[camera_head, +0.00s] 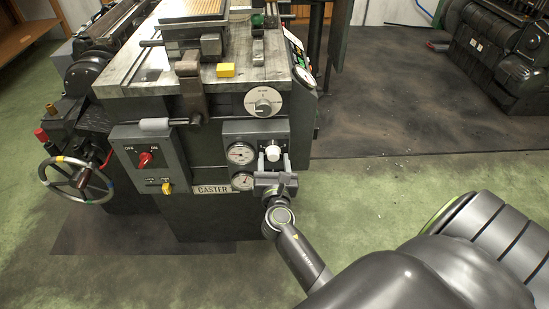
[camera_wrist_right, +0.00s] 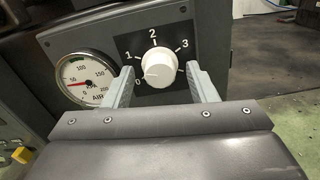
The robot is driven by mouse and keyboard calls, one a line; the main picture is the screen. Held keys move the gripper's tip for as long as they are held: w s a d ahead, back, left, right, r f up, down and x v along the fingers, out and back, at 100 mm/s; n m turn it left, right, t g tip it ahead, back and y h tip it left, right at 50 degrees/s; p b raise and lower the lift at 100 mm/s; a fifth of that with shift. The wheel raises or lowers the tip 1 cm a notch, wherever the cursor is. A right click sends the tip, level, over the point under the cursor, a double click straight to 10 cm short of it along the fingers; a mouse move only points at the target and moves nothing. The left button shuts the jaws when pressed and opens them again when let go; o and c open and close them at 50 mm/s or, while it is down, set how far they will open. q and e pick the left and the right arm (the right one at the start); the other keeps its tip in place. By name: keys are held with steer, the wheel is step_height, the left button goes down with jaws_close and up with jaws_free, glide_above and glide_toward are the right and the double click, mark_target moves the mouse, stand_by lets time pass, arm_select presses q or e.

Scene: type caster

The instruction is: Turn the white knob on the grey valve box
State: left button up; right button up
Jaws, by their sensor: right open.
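The white knob (camera_head: 273,153) is on the front of the grey valve box (camera_head: 232,128), on a dark dial plate. In the right wrist view the knob (camera_wrist_right: 159,69) has numbers 0 to 3 around it; its small mark appears to face the 0 side. My right gripper (camera_head: 273,163) is open in front of the box. In the wrist view its two fingers stand on the left and right of the knob, with a visible gap on the right side. I cannot tell whether the left finger touches it. My left gripper is not in view.
Two round gauges (camera_head: 241,153) sit left of the knob; the wrist view shows an air gauge (camera_wrist_right: 88,80). A switch box (camera_head: 150,160) with a red knob and a handwheel (camera_head: 77,180) are further left. A round dial (camera_head: 263,103) is above. Open floor lies right.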

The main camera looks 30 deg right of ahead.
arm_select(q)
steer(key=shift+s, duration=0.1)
arm_select(e)
steer(key=shift+c, duration=0.2)
steer(key=c, duration=0.9)
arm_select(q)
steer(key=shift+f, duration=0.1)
arm_select(e)
steer(key=shift+c, duration=0.2)
